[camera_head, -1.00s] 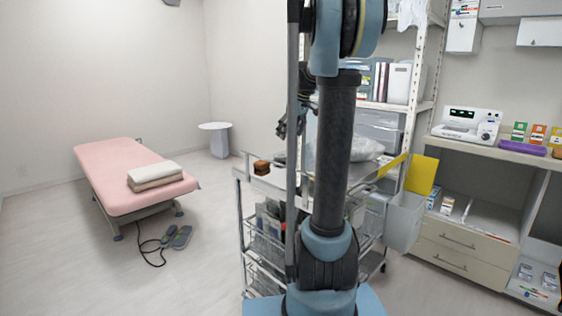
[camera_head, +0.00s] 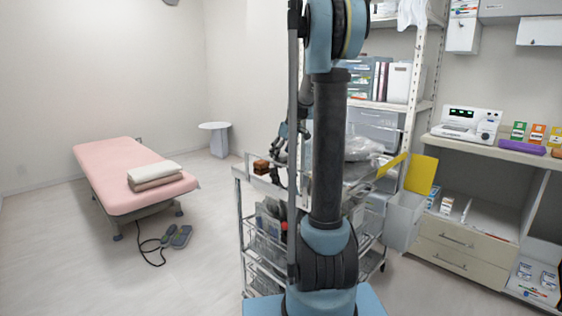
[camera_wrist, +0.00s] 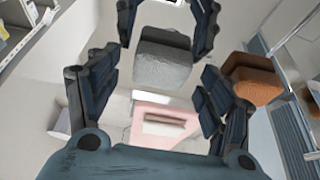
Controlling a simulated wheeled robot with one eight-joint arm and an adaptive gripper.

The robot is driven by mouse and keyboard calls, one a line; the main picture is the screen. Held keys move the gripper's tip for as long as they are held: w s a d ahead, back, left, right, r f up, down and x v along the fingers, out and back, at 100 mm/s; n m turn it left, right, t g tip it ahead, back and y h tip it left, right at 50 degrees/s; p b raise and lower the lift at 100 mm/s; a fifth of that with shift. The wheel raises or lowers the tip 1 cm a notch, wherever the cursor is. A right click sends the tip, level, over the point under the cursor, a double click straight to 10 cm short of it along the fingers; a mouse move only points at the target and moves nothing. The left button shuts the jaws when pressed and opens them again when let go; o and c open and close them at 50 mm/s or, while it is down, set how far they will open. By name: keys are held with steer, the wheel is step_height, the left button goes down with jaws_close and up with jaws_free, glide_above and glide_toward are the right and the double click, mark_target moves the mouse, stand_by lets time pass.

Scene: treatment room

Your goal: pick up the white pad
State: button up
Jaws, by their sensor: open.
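A greyish-white pad (camera_wrist: 163,62) with a rough, soft-looking surface is in the wrist view, between the spread dark fingers of my gripper (camera_wrist: 165,38). The gripper is open, and I cannot tell whether any finger touches the pad. In the head view my gripper (camera_head: 279,163) is low over the top of the metal cart (camera_head: 243,176), beside a brown block (camera_head: 261,167). The pad cannot be made out clearly there. The brown block also shows right of the pad in the wrist view (camera_wrist: 252,80).
A clear plastic bag (camera_head: 363,148) lies on the cart's right part, partly behind my arm. A shelf rack (camera_head: 412,130) stands behind it. A pink bed (camera_head: 120,175) with folded towels (camera_head: 154,174) is at the left. Open floor lies between bed and cart.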

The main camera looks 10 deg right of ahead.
mark_target(282, 155)
steer(key=shift+f, duration=0.2)
steer(key=c, duration=0.9)
steer(key=shift+r, duration=0.15)
step_height(282, 155, up, 18)
steer(key=shift+o, duration=1.1)
steer(key=c, duration=0.4)
steer(key=shift+o, duration=0.2)
steer(key=shift+f, duration=0.2)
